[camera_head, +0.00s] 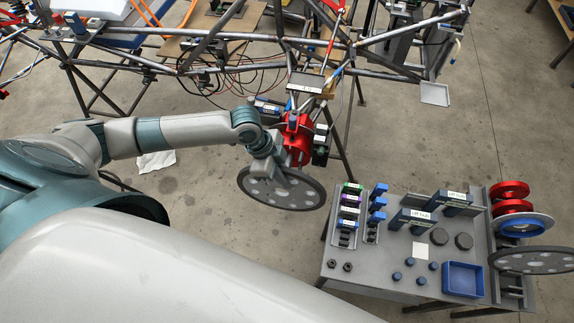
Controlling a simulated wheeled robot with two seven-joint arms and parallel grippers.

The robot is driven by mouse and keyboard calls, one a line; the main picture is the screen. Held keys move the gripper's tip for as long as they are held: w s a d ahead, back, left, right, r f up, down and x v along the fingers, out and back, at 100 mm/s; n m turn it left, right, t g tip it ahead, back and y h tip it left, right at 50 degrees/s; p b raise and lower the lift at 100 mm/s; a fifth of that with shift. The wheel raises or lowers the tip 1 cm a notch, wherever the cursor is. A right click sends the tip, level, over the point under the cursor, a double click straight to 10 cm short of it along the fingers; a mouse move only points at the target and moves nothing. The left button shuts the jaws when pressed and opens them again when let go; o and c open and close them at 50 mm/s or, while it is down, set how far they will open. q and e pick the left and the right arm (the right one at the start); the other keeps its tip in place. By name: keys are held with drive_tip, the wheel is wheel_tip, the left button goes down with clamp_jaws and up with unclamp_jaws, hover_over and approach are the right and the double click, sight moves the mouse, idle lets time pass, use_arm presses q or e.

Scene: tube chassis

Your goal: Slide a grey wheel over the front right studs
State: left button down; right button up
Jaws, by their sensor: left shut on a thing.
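A grey wheel (297,192) with round holes hangs from my left gripper (268,168), which is shut on it near its upper left part. The wheel is held tilted in the air, just below a red hub (301,133) at the corner of the tube chassis (350,46). In this view the wheel lies in front of the floor and looks apart from the hub's face; the depth gap cannot be told. My gripper and wrist cover part of the hub's left side. The studs are too small to make out. My right gripper is out of view.
A grey bench (395,262) at lower right bears blue and black parts, a blue tray (463,279), red discs (512,197) and another grey wheel (530,261). A chassis stand leg (343,140) is right of the hub. Open floor lies between chassis and bench.

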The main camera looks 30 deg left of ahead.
use_arm(q)
drive_tip(key=shift+r, duration=0.1)
drive_tip(key=shift+w, duration=0.1)
drive_tip(key=shift+w+a+b, duration=0.2)
drive_tip(key=shift+w+b, duration=0.55)
drive_tip(key=shift+w, duration=0.05)
drive_tip(key=shift+w+a+b, duration=0.15)
drive_tip(key=shift+w+b, duration=0.2)
drive_tip(key=shift+w, duration=0.2)
drive_tip(key=shift+w+a+b, duration=0.15)
drive_tip(key=shift+w+b, duration=0.2)
drive_tip(key=shift+w, duration=0.15)
drive_tip(key=shift+p, duration=0.4)
drive_tip(key=shift+p, duration=0.6)
idle(0.6)
